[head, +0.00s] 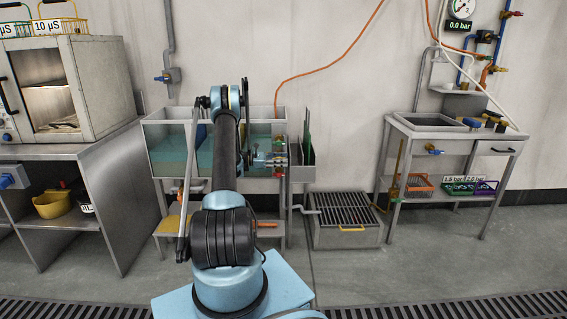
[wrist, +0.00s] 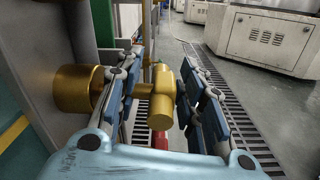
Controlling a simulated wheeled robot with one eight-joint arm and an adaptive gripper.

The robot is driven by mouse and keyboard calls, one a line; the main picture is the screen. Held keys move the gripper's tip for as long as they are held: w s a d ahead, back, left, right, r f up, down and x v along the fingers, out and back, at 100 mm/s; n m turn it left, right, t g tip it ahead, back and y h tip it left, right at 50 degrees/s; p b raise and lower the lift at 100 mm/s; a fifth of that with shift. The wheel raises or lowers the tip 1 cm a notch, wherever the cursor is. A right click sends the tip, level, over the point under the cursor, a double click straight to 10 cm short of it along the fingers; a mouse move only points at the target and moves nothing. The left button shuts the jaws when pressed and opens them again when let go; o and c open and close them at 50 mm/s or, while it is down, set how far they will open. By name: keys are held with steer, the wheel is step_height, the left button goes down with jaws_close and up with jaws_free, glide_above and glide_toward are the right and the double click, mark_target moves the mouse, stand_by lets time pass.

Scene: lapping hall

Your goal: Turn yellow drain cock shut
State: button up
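A gold-yellow cock with a thick T-shaped head (wrist: 162,95) is between my gripper's fingers in the wrist view. A wide gold-yellow collar (wrist: 78,90) is to its left by the grey wall. My gripper (wrist: 165,104) is open, with blue pads either side of the T-shaped head; small gaps seem to show, and contact cannot be told. In the head view my gripper (head: 266,159) is at the right end of the glass-sided tank (head: 160,152), beside small red and yellow fittings (head: 281,173). The cock's turn position is unclear there.
A slatted floor box (head: 345,212) and a side table (head: 455,135) are further right. A cabinet (head: 95,90) is left. A red part (wrist: 160,142) shows below the cock. Open floor lies in front.

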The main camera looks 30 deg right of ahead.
steer(key=shift+s+d, duration=0.35)
steer(key=shift+d, duration=0.2)
jaws_close()
steer(key=shift+f+t+y, duration=0.15)
steer(key=shift+t+y, duration=0.25)
jaws_free()
